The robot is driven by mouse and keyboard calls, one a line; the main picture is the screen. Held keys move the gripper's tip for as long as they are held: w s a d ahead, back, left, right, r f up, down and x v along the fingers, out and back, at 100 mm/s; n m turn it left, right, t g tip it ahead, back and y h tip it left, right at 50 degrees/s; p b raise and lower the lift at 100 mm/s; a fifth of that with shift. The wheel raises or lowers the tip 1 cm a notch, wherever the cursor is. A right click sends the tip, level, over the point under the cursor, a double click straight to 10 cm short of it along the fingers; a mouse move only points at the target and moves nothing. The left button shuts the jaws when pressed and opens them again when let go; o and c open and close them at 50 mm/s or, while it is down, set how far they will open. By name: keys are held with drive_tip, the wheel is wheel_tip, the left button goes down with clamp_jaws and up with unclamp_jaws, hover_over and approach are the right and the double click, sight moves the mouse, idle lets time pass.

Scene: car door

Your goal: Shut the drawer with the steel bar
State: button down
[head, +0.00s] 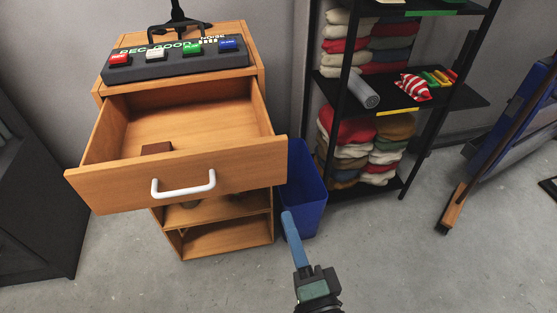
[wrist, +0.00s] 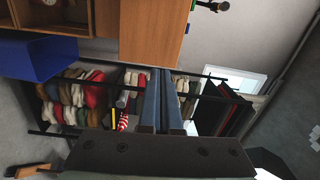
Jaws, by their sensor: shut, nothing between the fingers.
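The wooden drawer (head: 112,180) is pulled well out of the top of the wooden cabinet (head: 262,60). A pale bar handle (head: 184,192) runs across its front; it looks white or silvery. A small dark brown block (head: 157,148) lies inside the drawer. My gripper (head: 287,214) is right of and a little lower in the picture than the handle, apart from it. Its blue fingers are shut and empty, and they also show in the wrist view (wrist: 160,75). A wooden panel (wrist: 152,28) shows beyond them there; the handle is not visible in that view.
A panel with coloured buttons (head: 180,60) sits on the cabinet. A blue bin (head: 303,190) stands against the cabinet's right side. A black shelf (head: 345,190) with folded cloths is behind. A broom (head: 453,208) leans at right. The floor in front is clear.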

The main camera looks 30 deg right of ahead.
sight(275, 165)
drive_tip(key=shift+m+h, duration=0.3)
drive_tip(key=shift+m, duration=0.3)
drive_tip(key=p+x, duration=0.1)
drive_tip(key=x, duration=0.3)
drive_tip(key=f+p+x, duration=0.1)
drive_tip(key=x, duration=0.3)
drive_tip(key=d+f+p+x, duration=0.1)
drive_tip(key=x, duration=0.3)
drive_tip(key=shift+w+d, duration=0.15)
drive_tip(key=shift+w, duration=0.05)
drive_tip(key=shift+w, duration=0.15)
